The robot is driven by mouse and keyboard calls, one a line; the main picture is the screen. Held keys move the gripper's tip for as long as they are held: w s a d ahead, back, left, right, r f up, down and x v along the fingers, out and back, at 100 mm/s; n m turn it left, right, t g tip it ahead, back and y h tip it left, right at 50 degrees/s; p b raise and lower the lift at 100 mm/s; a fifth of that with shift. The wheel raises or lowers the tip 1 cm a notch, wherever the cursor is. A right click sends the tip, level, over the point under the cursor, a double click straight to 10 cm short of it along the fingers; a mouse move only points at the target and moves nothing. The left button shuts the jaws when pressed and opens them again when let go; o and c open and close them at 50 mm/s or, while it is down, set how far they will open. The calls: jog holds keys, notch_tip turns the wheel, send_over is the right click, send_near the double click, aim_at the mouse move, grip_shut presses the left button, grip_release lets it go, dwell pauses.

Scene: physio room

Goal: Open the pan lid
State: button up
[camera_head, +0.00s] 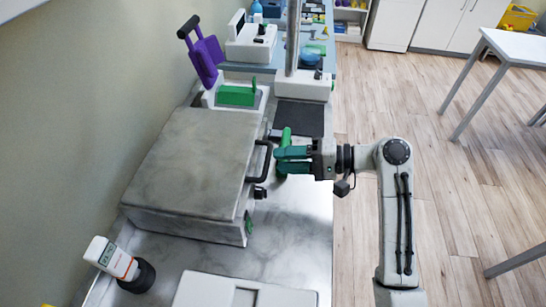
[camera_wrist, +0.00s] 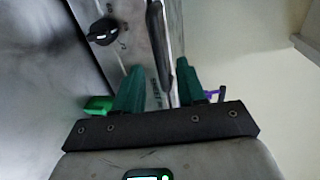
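The pan is a low, wide grey box (camera_head: 185,222) with a flat grey lid (camera_head: 195,160) lying shut on it. A black bar handle (camera_head: 268,160) sticks out from the lid's right edge; it also shows in the wrist view (camera_wrist: 157,30). My gripper (camera_head: 279,160) has green fingers and stands just right of the handle, pointing at it. In the wrist view my gripper (camera_wrist: 159,66) is open, with the handle in line with the gap between the fingers. I cannot tell how deep the handle sits between them. A dark knob (camera_wrist: 102,31) shows on the pan's front.
A white flat box (camera_head: 205,292) lies at the near edge. A purple paddle-like part (camera_head: 206,60) and white devices (camera_head: 250,42) stand behind. Open wooden floor (camera_head: 455,200) lies to the right.

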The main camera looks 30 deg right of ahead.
jog(key=shift+x, duration=1.7)
jog(key=shift+c, duration=0.5)
grip_shut()
